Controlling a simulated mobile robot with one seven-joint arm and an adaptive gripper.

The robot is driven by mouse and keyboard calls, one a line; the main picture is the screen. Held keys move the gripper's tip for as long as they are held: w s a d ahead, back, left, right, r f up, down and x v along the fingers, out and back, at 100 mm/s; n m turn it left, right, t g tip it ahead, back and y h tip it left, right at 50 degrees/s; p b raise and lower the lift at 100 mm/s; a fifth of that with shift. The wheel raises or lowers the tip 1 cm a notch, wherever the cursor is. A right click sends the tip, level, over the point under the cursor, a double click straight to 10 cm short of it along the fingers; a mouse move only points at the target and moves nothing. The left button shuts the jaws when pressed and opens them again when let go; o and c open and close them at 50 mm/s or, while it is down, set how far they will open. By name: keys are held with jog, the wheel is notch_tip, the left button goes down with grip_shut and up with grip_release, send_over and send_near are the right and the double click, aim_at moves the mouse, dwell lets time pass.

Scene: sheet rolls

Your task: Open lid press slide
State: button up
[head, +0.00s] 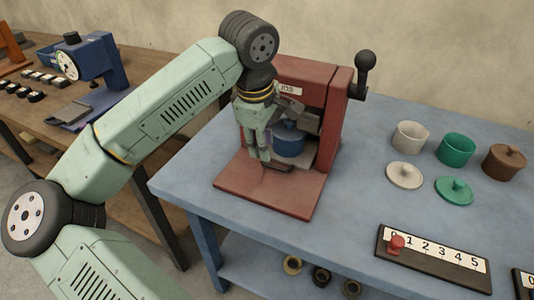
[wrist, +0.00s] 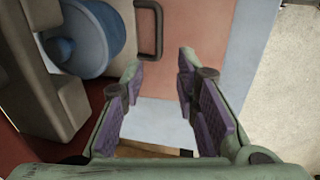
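The red lid press (head: 340,115) stands on the blue table, with a blue lidded pot (head: 289,141) inside its opening. The pot's round blue lid (wrist: 95,38) shows at the upper left in the wrist view. A dark U-shaped handle (wrist: 148,28) lies over the red base, ahead of my fingertips and apart from them. A pale flat surface (wrist: 165,112) shows between my fingers; I cannot tell if it is part of the slide. My gripper (wrist: 160,66) is open and empty. In the head view my gripper (head: 267,158) points down at the front of the press, partly hiding the opening.
A black-knobbed lever (head: 364,68) sticks out on the press's right. Grey, green and brown pots (head: 456,149) with lids stand right. A numbered board (head: 433,258) with a red peg lies at the front right. A blue gauge device (head: 96,62) stands on the wooden bench.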

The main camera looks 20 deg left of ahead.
aim_at(267, 165)
jog(key=f, duration=0.3)
jog(key=w+f+p, duration=0.1)
jog(key=f, duration=0.2)
jog(key=shift+w, duration=0.1)
jog(key=shift+c, duration=0.3)
grip_shut()
jog(key=shift+d, duration=0.1)
dwell(0.5)
